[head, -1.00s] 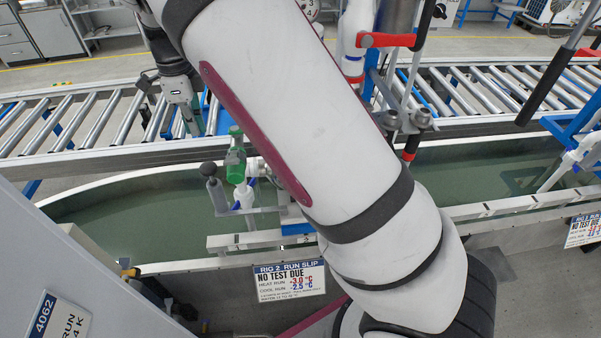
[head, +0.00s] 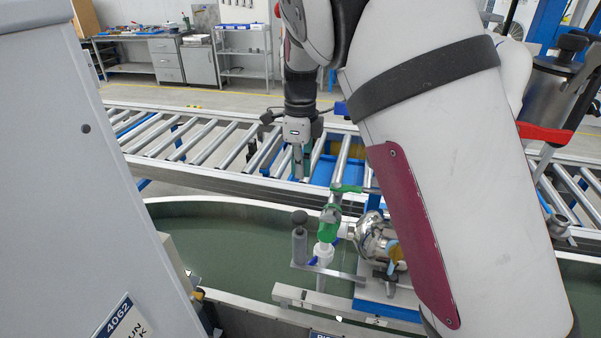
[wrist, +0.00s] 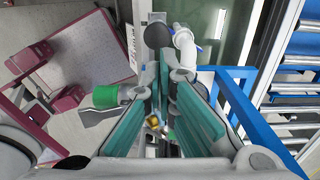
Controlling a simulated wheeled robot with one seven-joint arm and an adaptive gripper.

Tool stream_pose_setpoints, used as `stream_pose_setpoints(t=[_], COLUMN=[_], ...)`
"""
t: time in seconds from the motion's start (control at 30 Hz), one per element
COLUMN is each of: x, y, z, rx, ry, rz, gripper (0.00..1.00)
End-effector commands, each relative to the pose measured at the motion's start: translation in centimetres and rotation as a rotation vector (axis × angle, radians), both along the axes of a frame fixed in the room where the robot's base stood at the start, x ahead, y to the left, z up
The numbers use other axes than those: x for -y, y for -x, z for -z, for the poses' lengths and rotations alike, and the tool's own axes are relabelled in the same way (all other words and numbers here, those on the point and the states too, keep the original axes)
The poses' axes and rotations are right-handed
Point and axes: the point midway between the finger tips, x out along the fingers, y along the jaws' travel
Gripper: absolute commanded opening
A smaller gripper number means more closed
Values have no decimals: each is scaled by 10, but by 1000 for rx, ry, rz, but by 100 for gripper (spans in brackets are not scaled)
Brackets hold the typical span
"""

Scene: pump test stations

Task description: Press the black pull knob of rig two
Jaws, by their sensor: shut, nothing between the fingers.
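The dark ball-topped knob (head: 299,217) of rig two stands on a grey post on a grey bracket, left of the green valve (head: 328,225). In the wrist view a black ball (wrist: 157,34), which looks like the same knob, lies just beyond my fingertips. My gripper (head: 301,174) points down above the knob in the head picture, with the conveyor behind it. Its teal-padded fingers also show in the wrist view (wrist: 170,76); they are shut and empty. A gap shows between fingertips and knob in the head view; how far apart in depth I cannot tell.
A metal pump (head: 374,238) with a green handle (head: 345,189) stands right of the knob. A white pipe (head: 324,256) drops beside it. The water trough (head: 220,240) lies around, and a roller conveyor (head: 215,147) runs behind. A grey cabinet (head: 75,150) stands close at left.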

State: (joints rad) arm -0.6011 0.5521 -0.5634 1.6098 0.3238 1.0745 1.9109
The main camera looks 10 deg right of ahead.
Motion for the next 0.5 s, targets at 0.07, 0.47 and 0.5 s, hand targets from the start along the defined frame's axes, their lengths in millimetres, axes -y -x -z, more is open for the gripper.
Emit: stream_pose_setpoints(t=[0.07,0.47,0.5], x=[1,0,0], y=[2,2,2], z=[16,90,96], rx=[-6,-4,-3], ry=[2,1,1], rz=[2,1,1], gripper=[0,0,0])
